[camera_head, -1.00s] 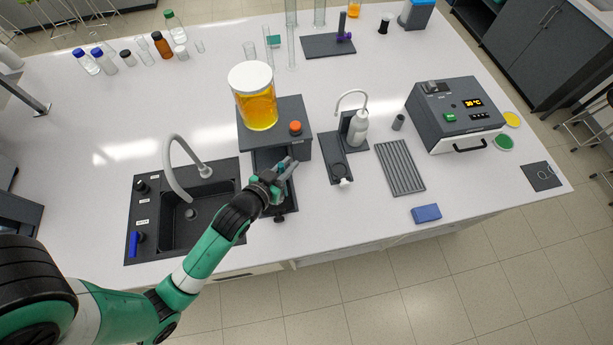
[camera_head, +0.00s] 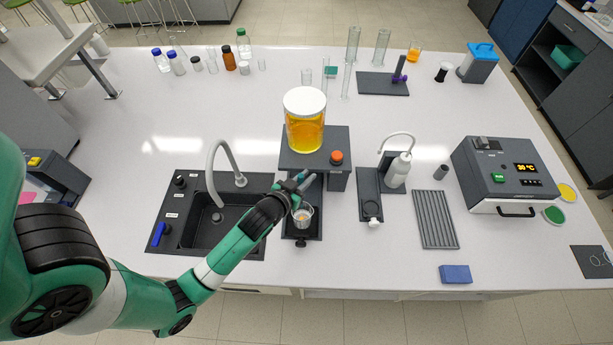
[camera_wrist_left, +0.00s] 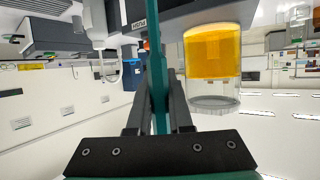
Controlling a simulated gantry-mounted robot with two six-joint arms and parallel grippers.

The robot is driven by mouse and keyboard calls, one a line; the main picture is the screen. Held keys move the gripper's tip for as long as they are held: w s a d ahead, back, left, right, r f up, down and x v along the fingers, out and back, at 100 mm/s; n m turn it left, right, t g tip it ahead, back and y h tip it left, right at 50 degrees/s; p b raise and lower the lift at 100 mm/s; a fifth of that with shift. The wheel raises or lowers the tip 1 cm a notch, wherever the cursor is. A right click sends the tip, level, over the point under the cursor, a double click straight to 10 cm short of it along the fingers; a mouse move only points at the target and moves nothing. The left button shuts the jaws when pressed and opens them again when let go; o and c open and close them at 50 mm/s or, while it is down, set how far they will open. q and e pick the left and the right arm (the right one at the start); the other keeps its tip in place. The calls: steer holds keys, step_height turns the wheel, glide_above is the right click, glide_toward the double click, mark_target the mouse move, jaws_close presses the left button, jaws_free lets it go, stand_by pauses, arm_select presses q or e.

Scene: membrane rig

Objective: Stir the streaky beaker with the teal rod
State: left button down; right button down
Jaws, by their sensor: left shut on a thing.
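The teal rod (camera_wrist_left: 157,70) runs upright between the fingers of my left gripper (camera_wrist_left: 159,95) in the left wrist view. My left gripper (camera_head: 307,183) is shut on it; in the head view only a small teal bit of the rod shows by the fingers. A small clear beaker (camera_head: 302,216) with pale contents and an orange spot stands on the dark base of the stand, just below and in front of the gripper in the picture. Streaks are too small to make out. I cannot tell whether the rod's lower end is inside the beaker. My right gripper is not in view.
A large jar of orange liquid (camera_head: 305,132) stands on the raised dark platform (camera_head: 335,140) behind the gripper, beside an orange knob (camera_head: 337,157). A sink with a curved tap (camera_head: 215,165) lies left. A wash bottle (camera_head: 398,172) and ribbed rack (camera_head: 435,220) stand right.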

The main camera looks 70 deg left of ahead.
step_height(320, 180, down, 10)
steer(key=b, duration=0.9)
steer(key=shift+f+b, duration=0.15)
steer(key=shift+b, duration=0.15)
